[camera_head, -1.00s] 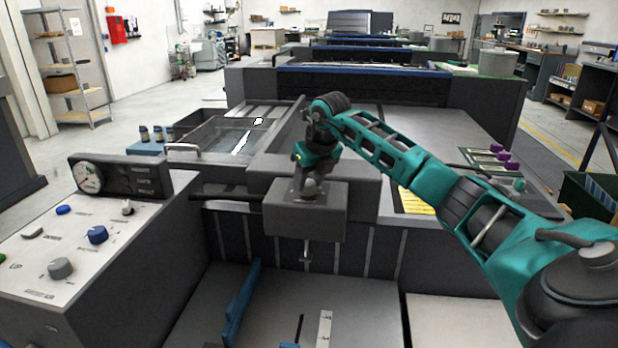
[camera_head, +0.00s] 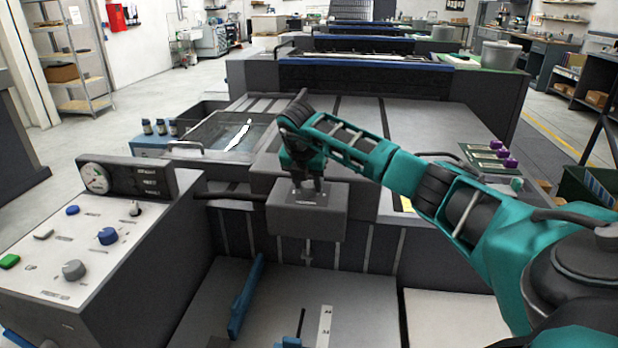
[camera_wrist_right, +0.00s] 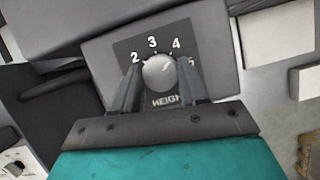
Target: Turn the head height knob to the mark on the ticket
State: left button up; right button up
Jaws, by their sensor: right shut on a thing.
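The round grey head height knob (camera_wrist_right: 160,73) sits on a dark dial plate (camera_wrist_right: 127,47) with the numbers 2, 3 and 4 and part of a 5, and the partly hidden word "HEIGH" below. My right gripper (camera_wrist_right: 159,80) has one finger on each side of the knob and is shut on it. In the head view my right gripper (camera_head: 308,186) points down onto the grey head block (camera_head: 307,212) and hides the knob. I cannot make out where the knob's pointer stands. A sliver of a yellow sheet (camera_head: 406,204), maybe the ticket, shows behind my arm. My left gripper is out of view.
A control panel (camera_head: 88,240) with blue, grey and green knobs and buttons and a round gauge (camera_head: 96,178) stands at the left. Purple-capped items (camera_head: 500,153) lie at the right.

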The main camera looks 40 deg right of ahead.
jog(key=m+g, duration=0.1)
jog(key=m, duration=0.2)
jog(key=shift+w+m+h, duration=0.15)
jog(key=shift+m+h, duration=0.15)
jog(key=shift+m, duration=0.1)
jog(key=shift+w+m+g+p, duration=0.15)
jog(key=shift+m+g, duration=0.25)
jog(key=shift+m, duration=0.5)
jog(key=shift+s+m+g+p, duration=0.15)
jog(key=shift+m+g, duration=0.25)
jog(key=shift+m, duration=0.5)
jog(key=o, duration=1)
jog(key=shift+o, duration=0.2)
jog(key=v, duration=1.3)
jog(key=shift+w+f, duration=0.1)
jog(key=shift+w, duration=0.05)
